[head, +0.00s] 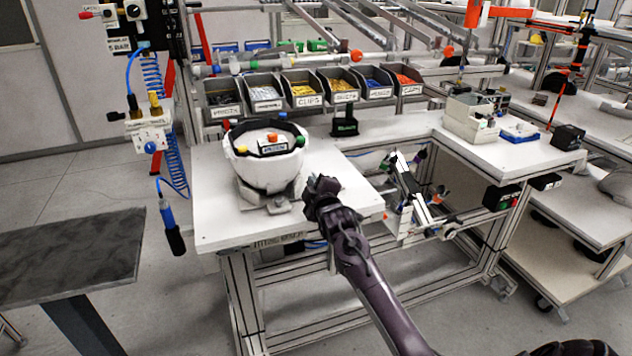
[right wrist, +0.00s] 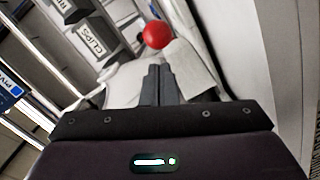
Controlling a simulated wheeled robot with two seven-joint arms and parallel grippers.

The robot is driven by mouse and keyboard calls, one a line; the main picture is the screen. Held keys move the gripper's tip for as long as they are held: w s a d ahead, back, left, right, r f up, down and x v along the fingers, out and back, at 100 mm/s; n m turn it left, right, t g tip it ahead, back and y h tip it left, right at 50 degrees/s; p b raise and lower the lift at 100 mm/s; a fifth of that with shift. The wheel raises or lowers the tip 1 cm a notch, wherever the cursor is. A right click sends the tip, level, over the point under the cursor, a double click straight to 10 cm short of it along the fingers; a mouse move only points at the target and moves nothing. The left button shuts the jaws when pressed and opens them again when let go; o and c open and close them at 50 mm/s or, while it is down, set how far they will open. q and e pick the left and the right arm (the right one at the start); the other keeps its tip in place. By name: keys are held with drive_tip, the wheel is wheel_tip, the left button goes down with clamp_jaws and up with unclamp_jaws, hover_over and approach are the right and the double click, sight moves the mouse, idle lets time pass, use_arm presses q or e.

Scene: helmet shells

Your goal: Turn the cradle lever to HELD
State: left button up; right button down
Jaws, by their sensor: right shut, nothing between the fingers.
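A white helmet shell (head: 262,172) sits open side up on a grey cradle base (head: 278,204) on the white workbench. Inside its bowl is a dark labelled piece with coloured knobs (head: 272,142). My right gripper (head: 322,186) is just right of the cradle, above the bench's front part, apart from the shell. In the right wrist view its fingers (right wrist: 158,84) are together and empty. A red ball (right wrist: 156,34) shows beyond the fingertips there; I cannot tell whether it belongs to the lever. The lever and its HELD mark cannot be made out. My left gripper is not in view.
Several labelled bins (head: 298,92) line the bench's back, one marked CLIPS. A small black stand (head: 345,122) stands behind the gripper. A blue coiled hose (head: 176,150) hangs at the left. The bench top right of the gripper is mostly clear.

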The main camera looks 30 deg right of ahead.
drive_tip(key=shift+d+f, duration=0.2)
drive_tip(key=shift+d, duration=0.25)
drive_tip(key=shift+s+d, duration=0.1)
drive_tip(key=shift+s, duration=0.05)
drive_tip(key=shift+d+n+y, duration=0.2)
drive_tip(key=shift+n+y, duration=0.2)
drive_tip(key=shift+y, duration=0.2)
